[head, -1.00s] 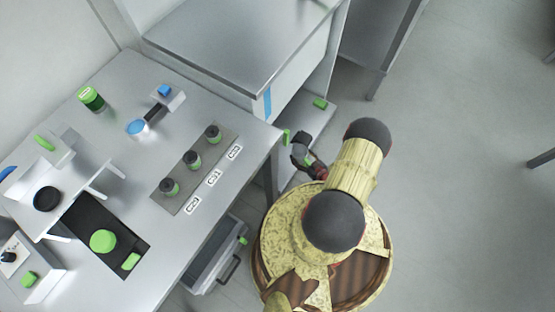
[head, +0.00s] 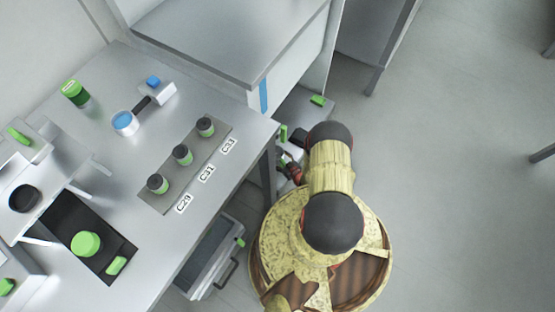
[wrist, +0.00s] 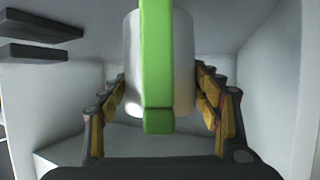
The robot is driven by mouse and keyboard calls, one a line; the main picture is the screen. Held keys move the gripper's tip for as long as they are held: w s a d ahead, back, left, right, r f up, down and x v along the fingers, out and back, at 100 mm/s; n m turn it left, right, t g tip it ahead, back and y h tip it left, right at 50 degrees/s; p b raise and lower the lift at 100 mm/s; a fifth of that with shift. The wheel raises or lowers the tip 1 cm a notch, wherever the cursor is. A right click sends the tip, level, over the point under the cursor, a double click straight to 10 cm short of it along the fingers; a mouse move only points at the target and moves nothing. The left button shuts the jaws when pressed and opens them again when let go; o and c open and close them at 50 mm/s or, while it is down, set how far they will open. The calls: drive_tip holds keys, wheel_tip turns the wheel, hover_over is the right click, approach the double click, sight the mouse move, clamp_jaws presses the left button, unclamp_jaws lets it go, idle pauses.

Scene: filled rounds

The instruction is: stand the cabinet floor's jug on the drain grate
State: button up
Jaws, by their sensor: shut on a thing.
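The jug, a pale cylinder with a long green handle (wrist: 157,70), fills the middle of the wrist view. My gripper (wrist: 160,88) has one finger on each side of its body and is shut on it, with the handle facing the camera. The jug looks upright inside a pale cabinet compartment; whether its base touches the floor is hidden. In the head view my arm covers most of the gripper and jug. A dark recessed panel on the bench (head: 66,213), apparently the drain grate, bears a green round thing (head: 86,244) and a green block (head: 116,265).
Cabinet walls (wrist: 270,75) stand close on both sides, with dark slats (wrist: 40,28) at upper left. On the bench are a labelled strip (head: 157,198) with three dark-lidded jars, a green-capped jar (head: 75,93) and a blue-topped cup (head: 124,122). An open drawer (head: 212,262) sits below.

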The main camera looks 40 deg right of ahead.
wheel_tip(320, 180, down, 2)
drive_tip(key=shift+b, duration=0.3)
drive_tip(key=shift+r, duration=0.1)
drive_tip(key=o, duration=1.3)
drive_tip(key=shift+c, duration=0.2)
drive_tip(key=shift+s+r, duration=0.15)
drive_tip(key=shift+s, duration=0.15)
drive_tip(key=p+v, duration=0.4)
drive_tip(key=v, duration=0.7)
drive_tip(key=shift+s, duration=0.15)
